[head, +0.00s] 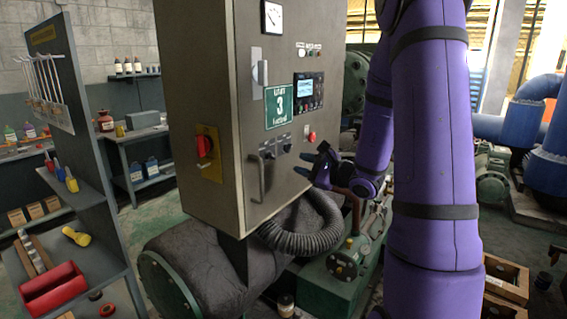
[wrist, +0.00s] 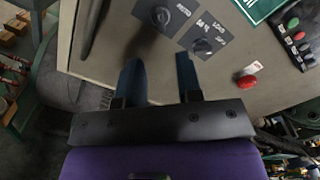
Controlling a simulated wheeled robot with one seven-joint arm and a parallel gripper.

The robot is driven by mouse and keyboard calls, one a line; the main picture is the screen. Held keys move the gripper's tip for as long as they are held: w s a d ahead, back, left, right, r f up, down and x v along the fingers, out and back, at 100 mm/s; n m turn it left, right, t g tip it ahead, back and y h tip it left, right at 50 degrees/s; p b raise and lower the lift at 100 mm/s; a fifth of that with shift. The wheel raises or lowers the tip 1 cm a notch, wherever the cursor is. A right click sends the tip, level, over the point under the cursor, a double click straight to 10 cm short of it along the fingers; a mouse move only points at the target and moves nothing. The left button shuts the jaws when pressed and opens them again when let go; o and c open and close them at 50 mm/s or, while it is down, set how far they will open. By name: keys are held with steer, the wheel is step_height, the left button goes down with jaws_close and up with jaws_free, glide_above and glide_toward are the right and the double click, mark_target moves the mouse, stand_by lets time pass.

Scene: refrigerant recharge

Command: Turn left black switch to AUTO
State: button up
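The left black switch (wrist: 161,17) is a round knob on a dark labelled plate on the cabinet front. Its exact pointer angle and label are too small to read surely. The right black switch (wrist: 202,47) sits beside it on a similar plate. In the head view the left switch (head: 268,154) and right switch (head: 287,147) are below the green sign. My gripper (wrist: 158,60) is open and empty, its two fingers apart and pointing toward the panel, short of the left switch. In the head view my gripper (head: 310,160) is to the right of both switches.
The grey cabinet (head: 200,100) carries a vertical handle (head: 257,178) left of the switches, a red button (head: 311,137) to their right, the green sign (head: 279,107) and a display panel (head: 308,91) above. A corrugated hose (head: 305,235) and green machinery lie below.

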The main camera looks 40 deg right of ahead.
mark_target(274, 157)
steer(key=x, duration=0.8)
steer(key=shift+w+a, duration=0.15)
steer(key=shift+w, duration=0.15)
steer(key=shift+s, duration=0.1)
jaws_close()
steer(key=shift+m, duration=2.3)
steer(key=shift+m, duration=0.7)
steer(key=m, duration=0.3)
